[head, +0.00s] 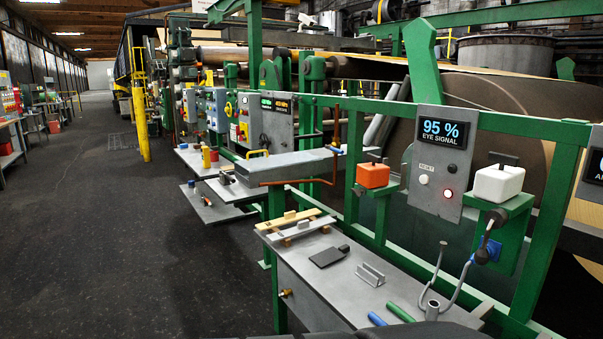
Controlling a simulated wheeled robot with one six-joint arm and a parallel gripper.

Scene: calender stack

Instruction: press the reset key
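The grey control panel (437,165) stands on the green frame right of centre. Its display (443,132) reads "95 % EYE SIGNAL". Below the display is a small label that appears to read RESET, and under it a round white key (424,179). Nothing covers the key in this view. My gripper is not in view. A dark rounded shape, perhaps part of me, shows at the bottom edge.
An orange block (372,175) and a white block (498,182) sit on green brackets either side of the panel. A grey bench (345,285) below holds small tools. A curved metal hook (462,285) rises at its right. The dark floor (130,250) at left is open.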

